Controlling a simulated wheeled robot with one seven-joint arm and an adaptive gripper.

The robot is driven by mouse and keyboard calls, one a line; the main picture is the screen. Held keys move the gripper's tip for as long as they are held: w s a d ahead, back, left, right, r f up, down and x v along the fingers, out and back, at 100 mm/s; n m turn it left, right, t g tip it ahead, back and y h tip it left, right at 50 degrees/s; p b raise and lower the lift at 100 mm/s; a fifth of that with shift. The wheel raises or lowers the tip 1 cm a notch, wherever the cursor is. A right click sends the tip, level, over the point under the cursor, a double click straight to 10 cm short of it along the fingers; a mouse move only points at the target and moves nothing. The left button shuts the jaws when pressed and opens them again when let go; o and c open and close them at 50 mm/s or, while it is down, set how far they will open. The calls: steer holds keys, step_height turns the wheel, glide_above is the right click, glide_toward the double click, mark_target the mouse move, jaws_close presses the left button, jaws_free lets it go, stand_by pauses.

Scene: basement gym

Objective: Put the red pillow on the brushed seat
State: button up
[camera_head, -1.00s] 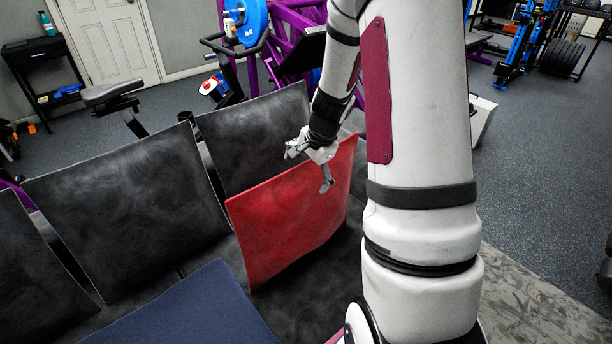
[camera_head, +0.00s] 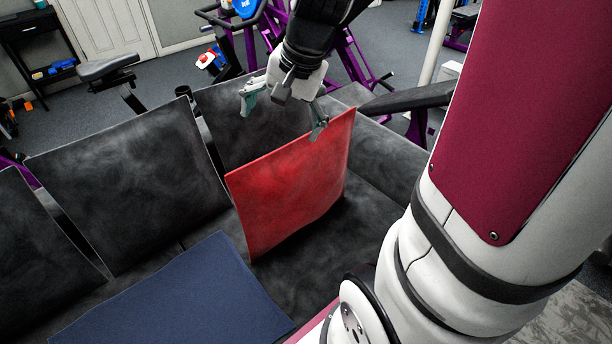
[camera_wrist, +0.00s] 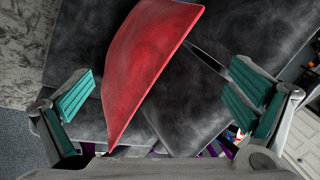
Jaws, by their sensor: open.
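The red pillow (camera_head: 290,185) stands tilted on edge on the dark, smoky-patterned sofa seat (camera_head: 345,235), in front of a dark back cushion (camera_head: 245,125). My gripper (camera_head: 284,115) is open and empty above the pillow's upper edge. In the head view, one finger is close to the pillow's top right corner; I cannot tell whether it touches. In the wrist view, the red pillow (camera_wrist: 150,55) runs diagonally between the spread teal-padded fingers (camera_wrist: 158,92), with a gap on each side. The pillow's lower far side is hidden.
A flat blue cushion (camera_head: 175,295) lies on the seat at front left. Another dark back cushion (camera_head: 130,185) stands left of the pillow. The dark sofa armrest (camera_head: 385,150) is to the right. Purple gym equipment (camera_head: 345,50) stands behind the sofa.

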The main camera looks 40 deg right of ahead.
steer(key=s+a+r+n, duration=0.1)
steer(key=s+a+n, duration=0.2)
steer(key=s, duration=0.3)
steer(key=s+a+r+n, duration=0.2)
steer(key=s+a+n, duration=0.1)
steer(key=s, duration=0.4)
steer(key=s+a+r+n+h, duration=0.1)
steer(key=s+a+n, duration=0.2)
steer(key=s+n, duration=0.2)
steer(key=shift+s+a+r+g, duration=0.35)
steer(key=shift+s+g, duration=0.05)
steer(key=shift+s, duration=0.4)
step_height(320, 180, up, 7)
steer(key=t+p, duration=0.1)
steer(key=p, duration=0.4)
steer(key=shift+f, duration=0.2)
